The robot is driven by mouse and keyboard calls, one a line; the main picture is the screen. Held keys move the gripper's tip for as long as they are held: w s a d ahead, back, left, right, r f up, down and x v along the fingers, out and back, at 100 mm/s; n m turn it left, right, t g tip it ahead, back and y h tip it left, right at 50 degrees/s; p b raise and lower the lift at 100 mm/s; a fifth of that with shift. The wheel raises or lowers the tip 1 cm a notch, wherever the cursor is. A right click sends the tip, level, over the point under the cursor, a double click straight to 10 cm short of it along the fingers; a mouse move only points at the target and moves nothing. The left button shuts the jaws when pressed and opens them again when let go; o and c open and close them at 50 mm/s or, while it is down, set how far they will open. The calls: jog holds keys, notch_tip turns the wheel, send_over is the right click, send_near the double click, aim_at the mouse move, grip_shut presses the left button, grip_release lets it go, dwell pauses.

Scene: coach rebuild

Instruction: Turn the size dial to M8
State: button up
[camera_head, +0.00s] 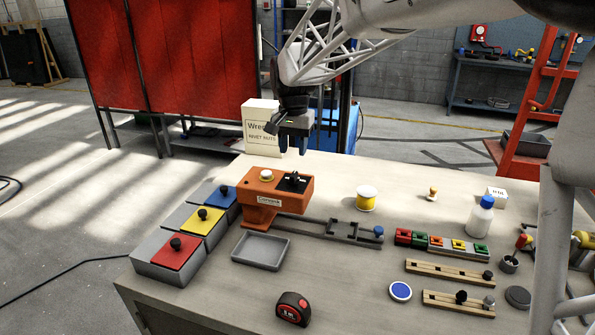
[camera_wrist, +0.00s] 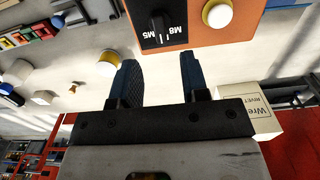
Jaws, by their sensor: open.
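The size dial is a black knob on a dark plate (camera_head: 294,181) on top of the orange machine (camera_head: 262,187). In the wrist view the dial (camera_wrist: 157,27) lies beyond my fingertips, with white labels M5 and M8 beside it. I cannot tell clearly which label it points to. My gripper (camera_head: 293,146) hangs above and behind the machine, apart from it. In the wrist view the gripper (camera_wrist: 158,68) is open and empty, its fingers either side of a gap facing the dial.
A cream button (camera_head: 267,175) sits left of the dial. A white box (camera_head: 260,127) stands behind the machine, close to my gripper. A yellow-and-white tub (camera_head: 366,198) stands to the right. A grey tray (camera_head: 261,250) lies in front, and lidded bins (camera_head: 171,255) stand left.

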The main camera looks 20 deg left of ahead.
aim_at(294, 174)
jog(key=shift+f, duration=0.2)
jog(key=shift+f, duration=3.7)
jog(key=shift+c, duration=0.4)
grip_shut()
